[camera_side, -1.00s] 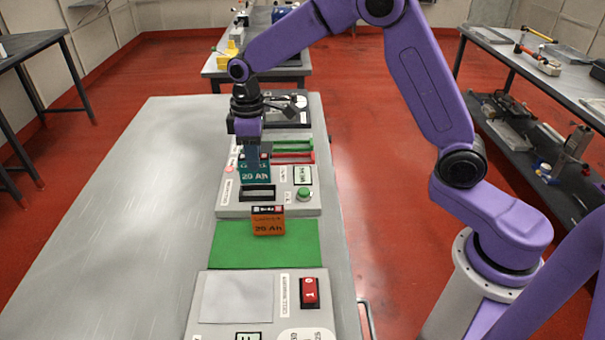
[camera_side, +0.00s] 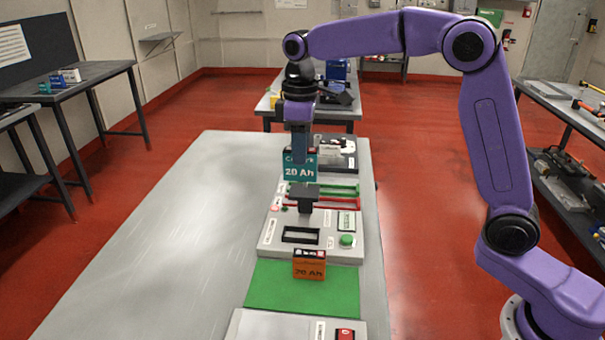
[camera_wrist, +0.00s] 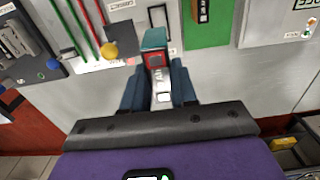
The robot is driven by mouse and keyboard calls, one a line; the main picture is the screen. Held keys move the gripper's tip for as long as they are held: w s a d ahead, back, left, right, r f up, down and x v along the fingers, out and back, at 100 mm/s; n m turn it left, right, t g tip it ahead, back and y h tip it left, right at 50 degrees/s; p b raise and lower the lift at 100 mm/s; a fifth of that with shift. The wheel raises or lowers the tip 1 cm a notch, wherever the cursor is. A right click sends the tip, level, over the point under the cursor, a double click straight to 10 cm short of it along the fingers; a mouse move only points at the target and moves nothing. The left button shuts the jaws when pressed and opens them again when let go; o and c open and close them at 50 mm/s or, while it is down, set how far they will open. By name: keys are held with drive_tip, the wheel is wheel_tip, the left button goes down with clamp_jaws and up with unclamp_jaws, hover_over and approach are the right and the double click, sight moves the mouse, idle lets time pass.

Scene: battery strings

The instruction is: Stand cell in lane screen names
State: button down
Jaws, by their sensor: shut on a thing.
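My gripper (camera_side: 300,128) is shut on a teal cell marked 20 Ah (camera_side: 300,168), held upright above the grey station panel (camera_side: 267,243). In the wrist view the teal cell (camera_wrist: 153,40) sits between the two fingers. A black-framed slot (camera_side: 300,235) lies in front, seemingly empty. A black T-shaped piece (camera_side: 304,195) shows below the cell.
An orange cell (camera_side: 309,266) stands on the green mat (camera_side: 270,285) in front of the panel. A green button (camera_side: 347,240) is right of the slot. A red switch (camera_side: 345,334) is at the near edge. The table's left side (camera_side: 170,235) is bare.

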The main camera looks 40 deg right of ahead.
drive_tip(key=w+d, duration=0.3)
drive_tip(key=d, duration=0.5)
drive_tip(key=w+d, duration=0.4)
drive_tip(key=d, duration=0.4)
wheel_tip(320, 180, down, 10)
drive_tip(key=shift+f, duration=0.2)
drive_tip(key=shift+f, duration=4.2)
drive_tip(key=shift+f, duration=0.15)
drive_tip(key=c, duration=0.8)
unclamp_jaws()
